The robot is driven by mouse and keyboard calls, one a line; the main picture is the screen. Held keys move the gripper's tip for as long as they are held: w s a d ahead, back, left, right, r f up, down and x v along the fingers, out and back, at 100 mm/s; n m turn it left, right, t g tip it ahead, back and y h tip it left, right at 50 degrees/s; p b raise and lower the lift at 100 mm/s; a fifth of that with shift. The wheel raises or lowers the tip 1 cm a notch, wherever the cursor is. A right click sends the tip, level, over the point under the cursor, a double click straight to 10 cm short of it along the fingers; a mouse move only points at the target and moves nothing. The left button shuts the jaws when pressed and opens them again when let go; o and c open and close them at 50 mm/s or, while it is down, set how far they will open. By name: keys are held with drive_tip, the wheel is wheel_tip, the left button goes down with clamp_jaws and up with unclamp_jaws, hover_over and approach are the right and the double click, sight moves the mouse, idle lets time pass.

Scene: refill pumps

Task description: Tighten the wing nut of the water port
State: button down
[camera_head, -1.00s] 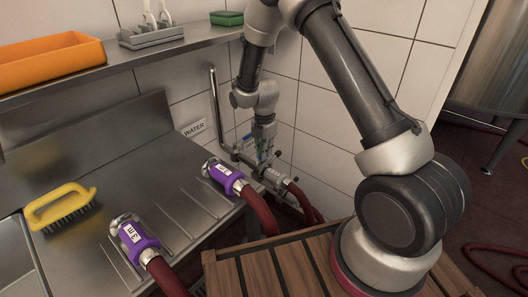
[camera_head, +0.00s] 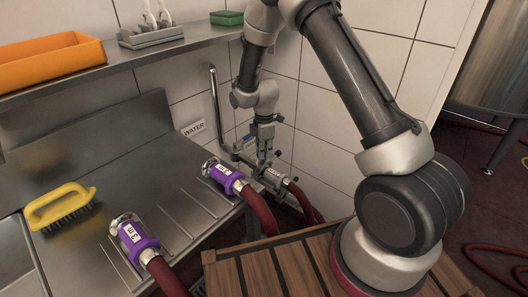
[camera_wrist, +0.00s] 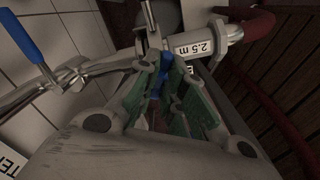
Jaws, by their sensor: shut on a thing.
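My gripper (camera_head: 263,152) is at the water port, in front of the tiled wall. In the wrist view my gripper (camera_wrist: 164,78) has its green-padded fingers closed on a small blue piece, which looks like the wing nut (camera_wrist: 164,66); the fingers hide much of it. Just beyond is the metal end of a hose (camera_wrist: 205,42) labelled 2.5 m, lying at the port. That hose end (camera_head: 273,177) also shows in the head view, below my gripper. The water pipe (camera_wrist: 50,88) runs in from the left, with a blue valve lever (camera_wrist: 28,40).
Two purple-collared hoses (camera_head: 222,176) (camera_head: 135,240) lie on the steel drainboard (camera_head: 105,165). A yellow brush (camera_head: 60,205) lies on its left. A WATER sign (camera_head: 193,128) is on the wall. A shelf above holds an orange tray (camera_head: 50,62) and a green sponge (camera_head: 226,18). A slatted wooden surface (camera_head: 260,268) is in front.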

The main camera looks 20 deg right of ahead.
drive_tip(key=m, duration=1.3)
drive_tip(key=shift+m, duration=0.3)
drive_tip(key=m, duration=1)
drive_tip(key=shift+m, duration=2)
drive_tip(key=c, duration=1.5)
unclamp_jaws()
